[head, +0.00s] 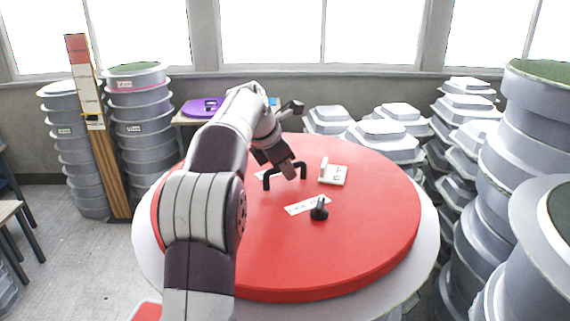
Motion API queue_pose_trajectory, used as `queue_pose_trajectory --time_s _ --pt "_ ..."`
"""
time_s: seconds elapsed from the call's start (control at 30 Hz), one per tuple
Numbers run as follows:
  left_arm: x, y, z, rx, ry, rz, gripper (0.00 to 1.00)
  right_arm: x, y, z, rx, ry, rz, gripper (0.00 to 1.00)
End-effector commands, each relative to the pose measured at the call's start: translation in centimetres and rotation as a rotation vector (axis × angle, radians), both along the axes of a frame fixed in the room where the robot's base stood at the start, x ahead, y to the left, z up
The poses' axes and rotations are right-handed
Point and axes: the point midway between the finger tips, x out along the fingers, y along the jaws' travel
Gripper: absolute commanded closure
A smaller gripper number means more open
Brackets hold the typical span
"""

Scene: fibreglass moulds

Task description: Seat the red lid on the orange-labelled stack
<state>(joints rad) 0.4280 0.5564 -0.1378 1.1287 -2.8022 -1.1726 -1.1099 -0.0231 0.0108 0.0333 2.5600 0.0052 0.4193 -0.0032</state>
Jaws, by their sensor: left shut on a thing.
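The large round red lid (350,235) fills the middle of the head view. It has a black bar handle (267,180), a black knob (319,210) and a white latch-like block (335,175) on top. My left gripper (286,172) points down at the far side of the lid and is shut on the black handle. My left arm hides the lid's left part. The lid lies over a wider pale round surface (428,240); I cannot tell whether they touch. No orange label can be made out. My right gripper is out of view.
Grey mould stacks (140,113) stand at the left beside a wooden post (108,160). More grey moulds crowd the right side (500,190). A purple round piece (200,107) lies on a table at the back. Open floor (60,250) shows at the left.

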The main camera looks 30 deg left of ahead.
Motion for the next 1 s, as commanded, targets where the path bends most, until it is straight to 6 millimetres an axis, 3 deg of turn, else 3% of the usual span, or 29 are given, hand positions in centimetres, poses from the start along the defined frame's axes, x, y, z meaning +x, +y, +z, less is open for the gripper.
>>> queue_pose_trajectory --time_s 0.7,0.73,0.8,1.0 --pt "0.03 0.0 -0.52 0.002 -0.006 0.001 1.0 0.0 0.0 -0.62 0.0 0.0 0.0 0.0" --pt "0.03 -0.01 -0.46 0.002 -0.006 0.001 0.72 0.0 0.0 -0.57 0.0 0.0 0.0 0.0" --pt "0.02 0.0 -0.46 0.001 -0.006 0.0 0.5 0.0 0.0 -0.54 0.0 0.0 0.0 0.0" --pt "0.01 0.0 -0.6 0.0 -0.003 0.001 0.49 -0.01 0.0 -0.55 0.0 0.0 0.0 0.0"
